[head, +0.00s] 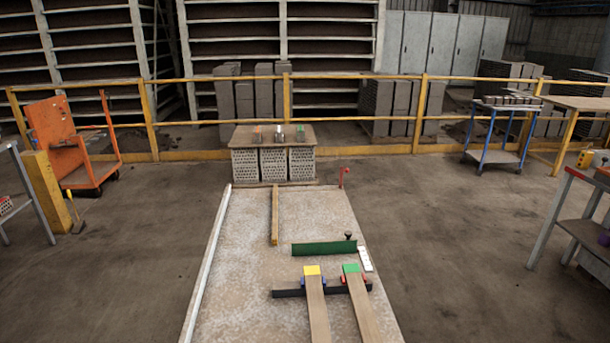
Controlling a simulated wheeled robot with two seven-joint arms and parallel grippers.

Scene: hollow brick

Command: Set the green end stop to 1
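The green end stop (323,248) is a long green bar lying crosswise on the pale worktop (243,290), right of its middle. A small dark knob (348,237) stands near its right end. A white plate (365,259) with small dark marks lies beside that end, along the worktop's right edge. The marks are too small to read, so I cannot tell which one the stop is at. Neither of my grippers shows in the head view.
Two wooden strips with yellow (312,270) and green (351,268) ends lie over a dark crossbar (290,293) nearer me. A wooden batten (275,216) lies farther back. A red post (343,175) stands at the far right corner. Hollow bricks (273,164) stand beyond.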

